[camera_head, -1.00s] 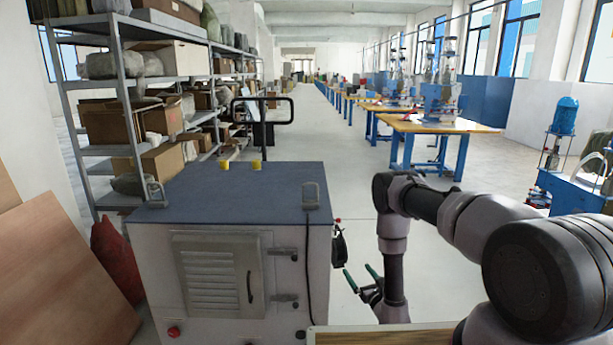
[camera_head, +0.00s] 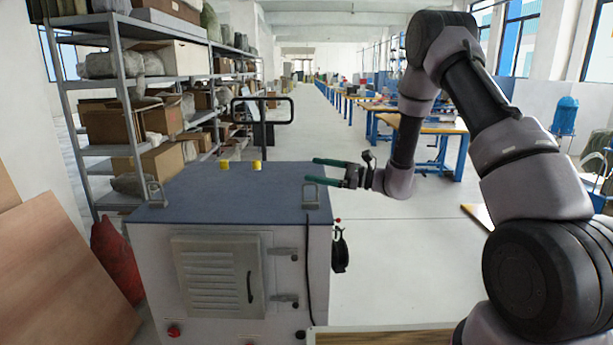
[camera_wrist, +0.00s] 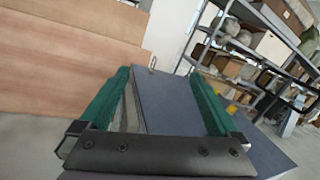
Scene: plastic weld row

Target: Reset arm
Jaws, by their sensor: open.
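My gripper (camera_head: 318,171) is raised beside the upper right edge of the grey cabinet, with its green fingers pointing left over the blue top (camera_head: 240,192). The fingers are apart and nothing is between them. In the wrist view my gripper (camera_wrist: 160,88) shows its two green fingers spread wide, with the blue cabinet top (camera_wrist: 172,105) beyond and between them. My arm is bent upward at the right and reaches down to the gripper.
Two yellow knobs (camera_head: 256,166) and metal handles (camera_head: 311,194) stand up from the cabinet top. Shelves with boxes (camera_head: 125,120) stand at the left. Wooden boards (camera_head: 60,275) lean at the lower left. The floor aisle (camera_head: 390,260) to the right of the cabinet is clear.

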